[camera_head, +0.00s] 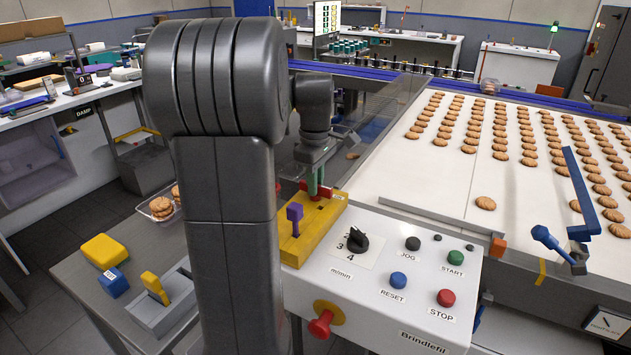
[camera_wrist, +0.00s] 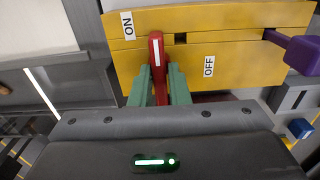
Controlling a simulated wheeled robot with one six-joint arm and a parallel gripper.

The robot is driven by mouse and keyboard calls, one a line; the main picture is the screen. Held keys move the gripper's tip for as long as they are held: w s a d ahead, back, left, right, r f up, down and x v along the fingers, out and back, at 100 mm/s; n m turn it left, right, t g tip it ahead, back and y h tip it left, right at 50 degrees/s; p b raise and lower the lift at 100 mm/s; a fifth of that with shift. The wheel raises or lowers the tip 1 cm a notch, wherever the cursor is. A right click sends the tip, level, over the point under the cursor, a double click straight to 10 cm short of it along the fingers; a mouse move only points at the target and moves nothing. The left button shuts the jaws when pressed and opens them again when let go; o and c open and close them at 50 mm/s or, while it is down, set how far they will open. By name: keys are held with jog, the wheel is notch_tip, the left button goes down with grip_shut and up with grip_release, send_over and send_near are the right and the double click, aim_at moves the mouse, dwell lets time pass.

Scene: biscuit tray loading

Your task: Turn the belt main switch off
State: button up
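The main switch is a yellow box (camera_head: 312,232) on the near left of the white control panel, with a red lever (camera_wrist: 157,55) and ON and OFF labels. In the wrist view the lever stands at the ON end (camera_wrist: 128,25), apart from the OFF label (camera_wrist: 209,66). The green fingers of my gripper (camera_wrist: 160,82) lie on both sides of the red lever, and red fills the space between them, so it looks shut on the lever. In the head view my gripper (camera_head: 315,183) is over the back of the yellow box, and my arm hides part of the scene.
A purple lever (camera_head: 295,213) stands on the yellow box's near end. The panel (camera_head: 375,295) has a black dial (camera_head: 355,240), several buttons and a red knob (camera_head: 321,323). A belt with rows of biscuits (camera_head: 470,170) runs behind. A side table (camera_head: 70,262) is at left.

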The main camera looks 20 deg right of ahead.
grip_shut()
jog(key=shift+r+m+p, duration=0.1)
jog(key=shift+m+p, duration=0.2)
jog(key=shift+m, duration=0.1)
jog(key=m+p, duration=0.2)
jog(key=shift+r+m, duration=0.1)
jog(key=shift+m, duration=0.2)
jog(key=m+p, duration=0.2)
jog(key=m, duration=0.1)
jog(key=shift+m, duration=0.3)
jog(key=m+p, duration=0.1)
jog(key=m, duration=0.2)
jog(key=shift+m, duration=0.4)
jog(key=m+p, duration=0.1)
jog(key=m, duration=0.2)
jog(key=shift+p, duration=0.3)
jog(key=shift+m+p, duration=0.4)
jog(key=shift+m, duration=1.7)
